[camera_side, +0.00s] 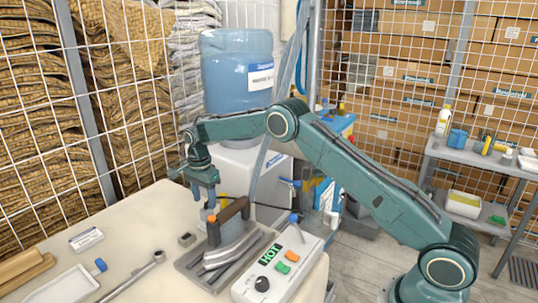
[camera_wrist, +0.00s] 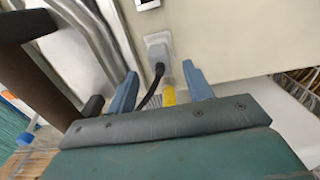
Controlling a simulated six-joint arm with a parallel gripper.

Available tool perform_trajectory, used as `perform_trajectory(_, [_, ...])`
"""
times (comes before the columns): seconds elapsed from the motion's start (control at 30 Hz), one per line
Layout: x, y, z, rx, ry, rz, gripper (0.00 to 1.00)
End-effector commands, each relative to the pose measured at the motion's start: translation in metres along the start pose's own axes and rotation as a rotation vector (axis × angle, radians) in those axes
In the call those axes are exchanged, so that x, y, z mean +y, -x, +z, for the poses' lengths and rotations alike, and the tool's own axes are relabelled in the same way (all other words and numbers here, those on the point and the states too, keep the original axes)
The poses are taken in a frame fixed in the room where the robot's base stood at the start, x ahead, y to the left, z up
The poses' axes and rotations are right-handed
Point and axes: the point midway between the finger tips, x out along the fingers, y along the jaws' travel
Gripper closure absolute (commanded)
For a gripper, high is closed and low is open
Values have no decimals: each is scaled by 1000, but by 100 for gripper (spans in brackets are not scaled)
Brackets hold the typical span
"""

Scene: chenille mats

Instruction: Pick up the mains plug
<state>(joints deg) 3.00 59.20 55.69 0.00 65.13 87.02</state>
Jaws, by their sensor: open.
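A grey mains plug (camera_wrist: 157,44) with a black cable lies on the cream table top beside the metal plate in the wrist view. The cable curves down from it past my left finger. My gripper (camera_wrist: 162,87) is open, its two blue fingers apart. The plug appears just beyond the fingertips, between their lines, and they do not appear to hold it. A yellow piece (camera_wrist: 169,95) shows between the fingers; I cannot tell what it is. In the side view my gripper (camera_side: 206,195) points down over the table's far part, and the plug is hard to make out there.
A metal press with a brown handle (camera_side: 234,208) stands close right of my gripper, beside a control box (camera_side: 278,267) marked HOT. A wire mesh and water bottle (camera_side: 237,72) stand behind.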

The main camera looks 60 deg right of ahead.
Motion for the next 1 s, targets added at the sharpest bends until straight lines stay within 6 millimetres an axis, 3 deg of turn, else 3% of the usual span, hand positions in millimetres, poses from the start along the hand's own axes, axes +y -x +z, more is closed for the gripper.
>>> perform_trajectory(0.27, [0,-5,0,0,0,0,49])
perform_trajectory(0.7, [1,-49,-2,-1,0,2,49])
perform_trajectory(1.0, [0,-52,-2,-1,0,0,49])
